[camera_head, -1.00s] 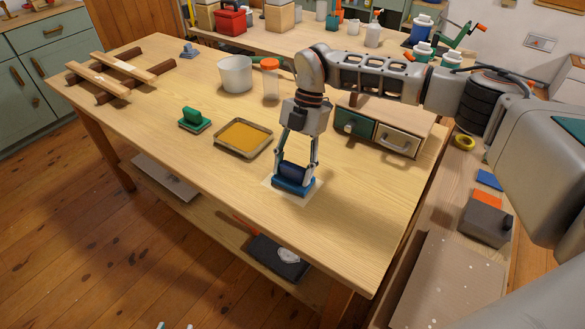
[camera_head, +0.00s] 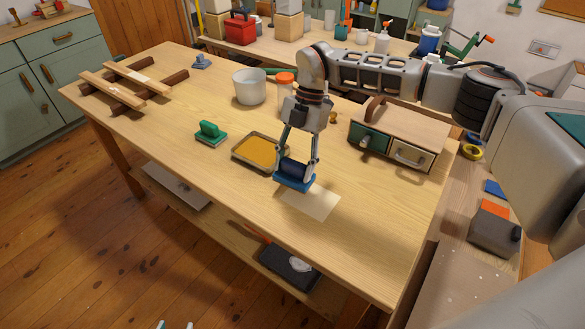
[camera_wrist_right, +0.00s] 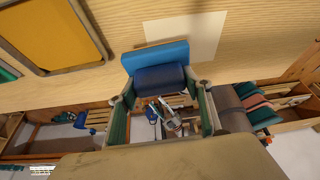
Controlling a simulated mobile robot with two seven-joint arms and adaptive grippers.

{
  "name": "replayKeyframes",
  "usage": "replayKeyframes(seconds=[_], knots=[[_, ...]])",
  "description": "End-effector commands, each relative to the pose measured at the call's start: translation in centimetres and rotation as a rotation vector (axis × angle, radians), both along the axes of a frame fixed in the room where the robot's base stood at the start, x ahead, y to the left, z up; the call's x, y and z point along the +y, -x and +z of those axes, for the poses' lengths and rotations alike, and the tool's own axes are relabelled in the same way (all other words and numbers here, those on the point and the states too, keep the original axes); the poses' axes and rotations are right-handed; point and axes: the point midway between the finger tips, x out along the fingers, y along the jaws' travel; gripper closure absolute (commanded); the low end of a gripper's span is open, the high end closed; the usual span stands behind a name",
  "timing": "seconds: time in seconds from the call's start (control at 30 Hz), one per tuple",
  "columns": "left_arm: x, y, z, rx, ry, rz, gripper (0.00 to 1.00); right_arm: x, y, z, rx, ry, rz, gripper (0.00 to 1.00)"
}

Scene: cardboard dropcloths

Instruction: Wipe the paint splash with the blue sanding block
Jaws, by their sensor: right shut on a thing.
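My right gripper (camera_head: 295,168) is shut on the blue sanding block (camera_head: 293,182), gripping its dark blue handle. The block is at the left edge of a pale rectangular patch (camera_head: 313,203) on the table and hides its upper left corner. I cannot tell whether the block touches the table. In the right wrist view the block (camera_wrist_right: 155,56) is between the fingers, with the pale patch (camera_wrist_right: 190,35) beyond and right of it. No coloured paint splash shows on the patch. Only the fingertips of my left gripper (camera_head: 175,325) show at the bottom edge, apart and empty.
A tray of yellow paint (camera_head: 258,150) lies close left of the block. A green-handled block (camera_head: 210,132), a white pot (camera_head: 249,87), an orange-lidded jar (camera_head: 285,80) and a drawer box (camera_head: 400,135) stand on the table (camera_head: 370,215). The front right of the table is clear.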

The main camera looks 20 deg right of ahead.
Motion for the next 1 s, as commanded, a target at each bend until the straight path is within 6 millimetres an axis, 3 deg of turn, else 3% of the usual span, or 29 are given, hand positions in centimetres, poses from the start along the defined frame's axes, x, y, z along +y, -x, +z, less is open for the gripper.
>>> replayKeyframes(seconds=[0.03,0.43,1.0], knots=[[0.0,-0.1,0.9,-0.003,0.000,0.000,0.60,-0.1,-0.1,1.0,-0.003,0.000,-0.001,0.74],[0.0,-0.5,4.1,-0.015,0.000,0.000,0.60,-0.6,-0.1,4.3,-0.001,0.000,-0.004,0.74],[0.1,-0.5,3.9,-0.012,-0.003,0.001,0.60,-0.6,-0.1,4.4,-0.001,0.000,-0.004,0.74]])
